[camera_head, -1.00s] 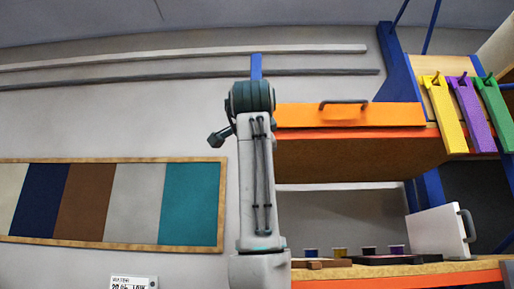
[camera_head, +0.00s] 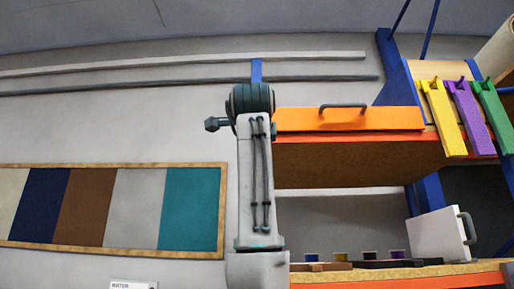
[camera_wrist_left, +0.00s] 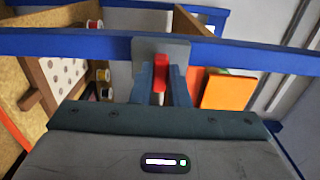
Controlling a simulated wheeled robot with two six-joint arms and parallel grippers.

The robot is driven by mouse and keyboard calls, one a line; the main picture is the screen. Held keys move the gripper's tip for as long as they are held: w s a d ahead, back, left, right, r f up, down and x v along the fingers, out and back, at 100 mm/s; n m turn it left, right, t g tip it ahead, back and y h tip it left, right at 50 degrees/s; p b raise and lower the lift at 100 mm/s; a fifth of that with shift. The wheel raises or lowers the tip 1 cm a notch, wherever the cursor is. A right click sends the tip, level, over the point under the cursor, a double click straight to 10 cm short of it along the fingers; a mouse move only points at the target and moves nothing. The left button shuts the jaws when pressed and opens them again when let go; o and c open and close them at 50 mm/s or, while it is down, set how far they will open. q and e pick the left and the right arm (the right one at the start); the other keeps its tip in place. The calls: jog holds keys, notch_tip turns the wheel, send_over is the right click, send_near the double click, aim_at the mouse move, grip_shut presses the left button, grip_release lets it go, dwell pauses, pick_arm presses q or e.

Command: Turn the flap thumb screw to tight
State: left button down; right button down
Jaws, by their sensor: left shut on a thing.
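In the left wrist view, the red thumb screw (camera_wrist_left: 162,72) sits in front of a grey plate (camera_wrist_left: 176,46) on a blue beam (camera_wrist_left: 90,44). My left gripper (camera_wrist_left: 162,84) is shut on the screw, one finger on each side. The fingers hide part of it, and I cannot tell how tight it is. In the head view, an orange flap (camera_head: 350,119) with a dark handle is on the bench's upper part. One of my arm links stands in front of its left end; no gripper shows there. My right gripper is in neither view.
Yellow (camera_head: 443,117), purple (camera_head: 468,117) and green (camera_head: 494,115) strips hang at the right. Several small spools (camera_head: 368,255) and a white panel with a handle (camera_head: 437,234) stand on the lower shelf. A colour sample board (camera_head: 139,209) hangs on the left wall.

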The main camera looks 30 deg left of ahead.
pick_arm(q)
jog(key=shift+f, duration=0.1)
jog(key=c, duration=1.4)
grip_release()
